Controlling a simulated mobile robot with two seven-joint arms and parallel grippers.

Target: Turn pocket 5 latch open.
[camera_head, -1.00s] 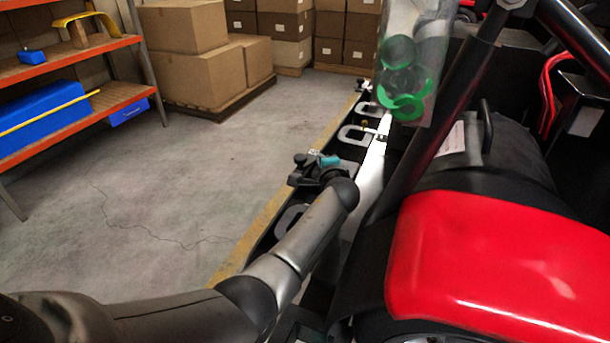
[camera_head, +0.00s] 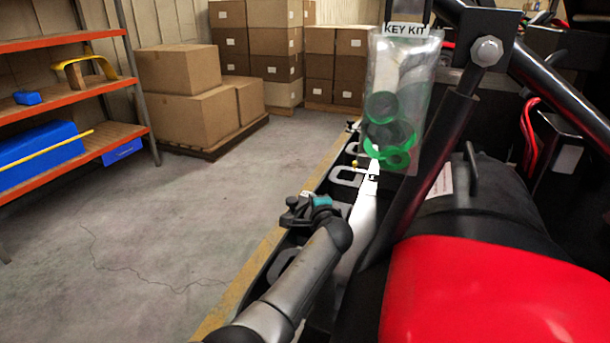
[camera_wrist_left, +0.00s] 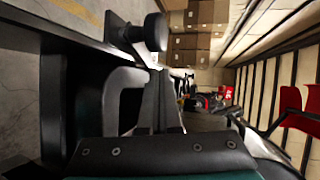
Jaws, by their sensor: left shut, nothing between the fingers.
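A row of black pockets with light grey loop-shaped frames runs along the kart's side in the head view; one frame (camera_head: 346,175) shows beyond my left gripper (camera_head: 308,208). That gripper is low over the row, its fingertips hard to make out. In the left wrist view, my left gripper's thin fingers (camera_wrist_left: 160,105) are shut with nothing between them. A black round knob on a short bar (camera_wrist_left: 148,32), perhaps a latch, stands just beyond the tips, apart from them in the picture. A grey frame (camera_wrist_left: 122,98) lies left of the fingers. No pocket number is readable. My right gripper is out of view.
A clear "KEY KIT" bag (camera_head: 405,100) with green rings hangs by the kart's dark bars. A red panel (camera_head: 470,295) is close at right. An orange-shelved rack (camera_head: 65,40) and stacked boxes (camera_head: 190,110) stand behind. The grey floor at left is clear.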

